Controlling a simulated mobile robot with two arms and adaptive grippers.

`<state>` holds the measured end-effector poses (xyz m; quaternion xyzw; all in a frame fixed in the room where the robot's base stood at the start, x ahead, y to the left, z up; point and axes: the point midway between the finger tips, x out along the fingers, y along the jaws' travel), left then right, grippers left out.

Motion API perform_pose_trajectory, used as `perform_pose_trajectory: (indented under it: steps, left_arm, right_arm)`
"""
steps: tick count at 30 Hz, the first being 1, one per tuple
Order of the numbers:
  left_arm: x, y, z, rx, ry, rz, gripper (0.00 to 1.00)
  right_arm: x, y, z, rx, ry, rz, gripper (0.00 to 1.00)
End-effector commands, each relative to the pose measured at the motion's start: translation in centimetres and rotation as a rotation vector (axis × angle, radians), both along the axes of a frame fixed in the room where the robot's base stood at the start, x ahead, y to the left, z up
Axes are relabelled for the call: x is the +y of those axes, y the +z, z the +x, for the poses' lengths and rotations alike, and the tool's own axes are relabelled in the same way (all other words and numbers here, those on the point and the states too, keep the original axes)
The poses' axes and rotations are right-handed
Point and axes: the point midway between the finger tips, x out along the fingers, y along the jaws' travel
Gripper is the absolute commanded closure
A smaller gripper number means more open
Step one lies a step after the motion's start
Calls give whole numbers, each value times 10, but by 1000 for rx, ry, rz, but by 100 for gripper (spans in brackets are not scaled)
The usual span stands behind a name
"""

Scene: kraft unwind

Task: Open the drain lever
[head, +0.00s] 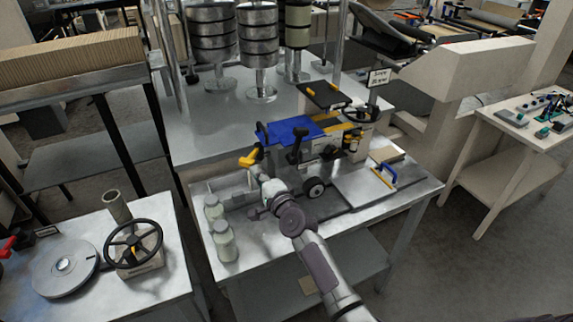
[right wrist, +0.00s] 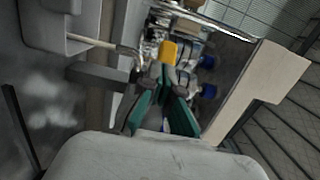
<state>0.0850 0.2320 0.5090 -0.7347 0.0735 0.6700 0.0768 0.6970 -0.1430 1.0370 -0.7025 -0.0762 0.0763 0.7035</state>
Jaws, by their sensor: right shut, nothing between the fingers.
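A yellow handle (head: 250,158), which looks like the drain lever, sticks out at the left of the machine on the metal bench. It also shows in the right wrist view (right wrist: 168,52), just beyond my fingertips. My right gripper (head: 262,178) is just below the yellow handle in the head view. In the right wrist view its green-sided fingers (right wrist: 164,78) are shut and hold nothing. Whether the fingertips touch the handle I cannot tell. My left gripper is out of view.
Jars (head: 223,240) stand at the bench's left front, close to my right wrist. A side table holds a black handwheel (head: 133,243).

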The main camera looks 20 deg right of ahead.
Motion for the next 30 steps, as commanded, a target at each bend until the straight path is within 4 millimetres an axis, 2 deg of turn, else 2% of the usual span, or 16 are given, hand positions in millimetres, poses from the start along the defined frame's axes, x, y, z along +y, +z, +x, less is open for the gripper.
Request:
perform_pose_trajectory:
  steps: [3, 9, 30]
  left_arm:
    - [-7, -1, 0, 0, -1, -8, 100]
    - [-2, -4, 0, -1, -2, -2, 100]
    - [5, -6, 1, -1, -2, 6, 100]
  right_arm:
    - [12, 0, 5, -1, 1, 2, 100]
    - [24, 0, 11, -1, 0, 1, 100]
    - [35, 2, 19, -3, 3, 2, 100]
